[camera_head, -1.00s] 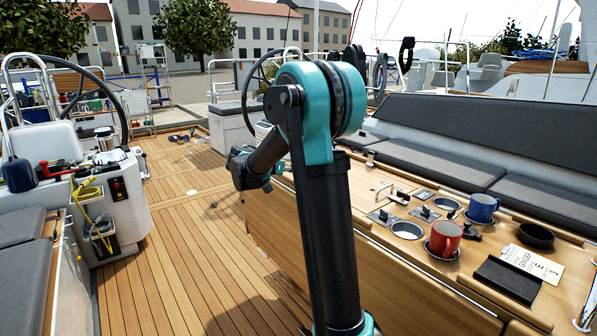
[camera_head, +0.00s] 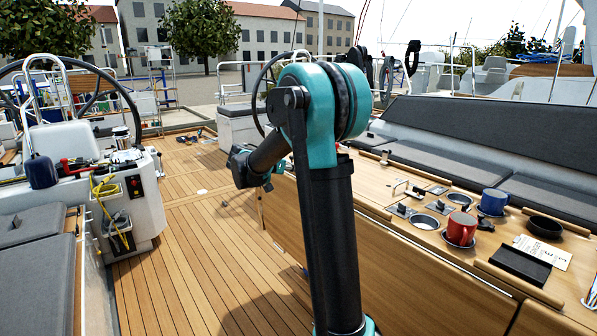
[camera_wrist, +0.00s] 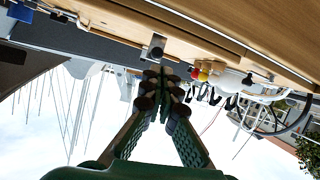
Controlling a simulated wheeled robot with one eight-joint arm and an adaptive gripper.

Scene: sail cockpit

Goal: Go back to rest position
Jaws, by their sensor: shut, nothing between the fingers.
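My arm stands in the middle of the head view, folded with its forearm pointing down and away to the left. My gripper shows in the wrist view (camera_wrist: 163,90), its two fingers together at the tips with nothing between them. In the head view the gripper's fingertips are hidden behind my arm. The wrist view is upside down, with the wooden table edge (camera_wrist: 215,35) across the top and sky beyond the fingers. The gripper appears apart from everything around it.
A helm console (camera_head: 130,200) stands at left.

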